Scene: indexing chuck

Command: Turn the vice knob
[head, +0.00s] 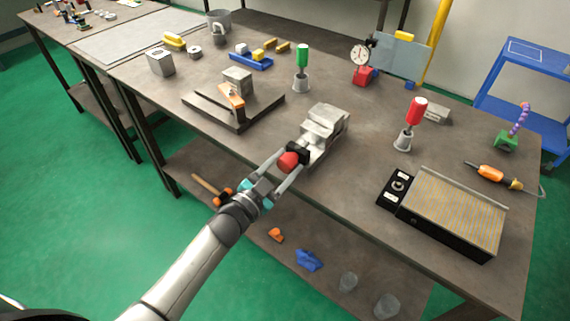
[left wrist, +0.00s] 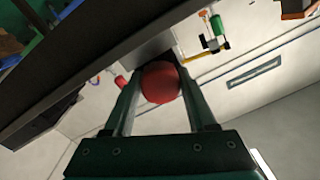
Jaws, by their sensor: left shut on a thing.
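The vice (head: 322,128) is a light grey metal block with jaws, standing near the front edge of the workbench. Its round red knob (head: 289,161) faces the front edge. In the left wrist view the knob (left wrist: 160,82) sits between the two fingers. My left gripper (head: 297,155) reaches in from the front and is shut on the knob, one finger on each side. In the left wrist view the gripper (left wrist: 158,85) covers the knob's sides, and the vice is mostly hidden behind the knob. My right gripper is not in view.
On the workbench (head: 345,184), a dark frame with an orange-handled clamp (head: 231,96) stands left of the vice. A red-handled tool (head: 410,122) and a black box with a ribbed top (head: 452,213) stand to the right. A lower shelf holds loose items.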

